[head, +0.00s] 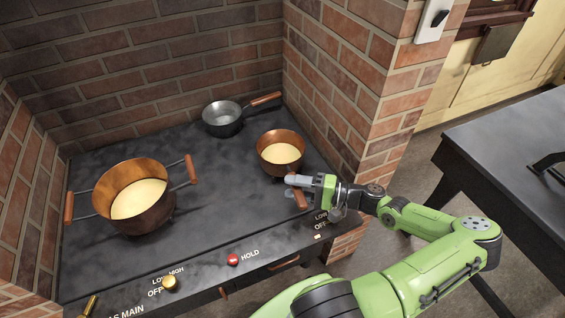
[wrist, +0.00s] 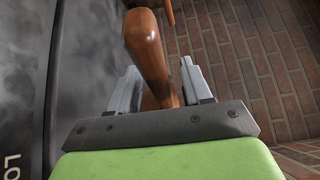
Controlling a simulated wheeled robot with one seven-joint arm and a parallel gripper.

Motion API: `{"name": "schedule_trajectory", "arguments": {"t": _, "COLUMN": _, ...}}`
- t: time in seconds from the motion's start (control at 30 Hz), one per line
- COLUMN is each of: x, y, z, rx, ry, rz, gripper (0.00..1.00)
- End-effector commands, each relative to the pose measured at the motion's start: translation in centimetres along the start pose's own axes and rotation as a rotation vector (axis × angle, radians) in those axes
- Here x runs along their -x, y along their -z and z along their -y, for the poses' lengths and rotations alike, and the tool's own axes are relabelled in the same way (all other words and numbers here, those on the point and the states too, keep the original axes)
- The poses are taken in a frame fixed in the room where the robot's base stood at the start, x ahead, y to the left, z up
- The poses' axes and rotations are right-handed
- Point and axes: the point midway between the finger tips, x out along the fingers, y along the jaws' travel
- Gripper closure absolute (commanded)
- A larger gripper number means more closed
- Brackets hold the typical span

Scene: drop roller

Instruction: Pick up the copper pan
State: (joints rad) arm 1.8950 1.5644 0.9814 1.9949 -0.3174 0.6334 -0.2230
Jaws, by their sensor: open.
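The small copper pan (head: 281,145) stands on the dark stove top at the right in the head view, with pale yellow contents. Its wooden handle (head: 300,200) points toward the front edge, partly hidden by my gripper (head: 293,181). In the wrist view the handle (wrist: 148,45) runs between the two grey fingers of my gripper (wrist: 159,72). The fingers are open on either side of it, and the pan's bowl is out of that view. I cannot tell whether either finger touches the handle.
A large two-handled copper pot (head: 133,205) stands at the left. A grey metal pan (head: 222,120) with a wooden handle stands behind the small pan. A brick wall corner (head: 345,90) rises close on the right. The middle of the stove top (head: 215,200) is clear.

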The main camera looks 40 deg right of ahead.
Motion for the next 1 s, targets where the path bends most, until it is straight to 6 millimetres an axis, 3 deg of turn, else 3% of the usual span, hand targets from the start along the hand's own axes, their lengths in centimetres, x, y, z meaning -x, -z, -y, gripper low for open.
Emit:
{"name": "schedule_trajectory", "arguments": {"t": 0.1, "x": 0.05, "y": 0.01, "z": 0.04, "rx": 0.0, "ry": 0.0, "rz": 0.0, "gripper": 0.54}}
{"name": "schedule_trajectory", "arguments": {"t": 0.4, "x": 0.08, "y": 0.01, "z": 0.03, "rx": 0.0, "ry": -0.001, "rz": 0.0, "gripper": 1.0}}
{"name": "schedule_trajectory", "arguments": {"t": 1.0, "x": 0.11, "y": 0.02, "z": 0.01, "rx": -0.001, "ry": -0.001, "rz": -0.001, "gripper": 1.0}}
